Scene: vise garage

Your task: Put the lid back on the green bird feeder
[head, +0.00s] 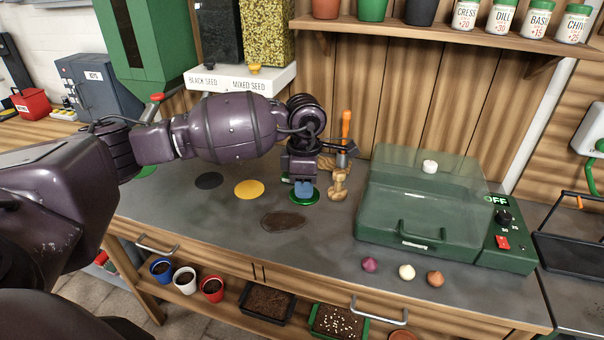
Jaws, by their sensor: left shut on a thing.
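My left gripper (303,186) points down at the middle of the bench, its fingers shut on the top of a small round green lid (304,198). The lid is low, at or just above the bench top; I cannot tell whether it touches. A bluish part shows at the fingertips. No green bird feeder shows clearly. A green edge (146,172) shows below my left arm at the left, mostly hidden by it. A tall green box (145,40) stands at the back left, its top out of view. My right gripper is not in view.
A wooden stand (339,184) and an orange-handled tool (346,130) are close right of the gripper. A green clear-lidded box (420,205) fills the right. Black (209,181) and yellow (249,189) discs and a brown patch (283,221) lie on the bench. Seed bins (240,78) stand behind.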

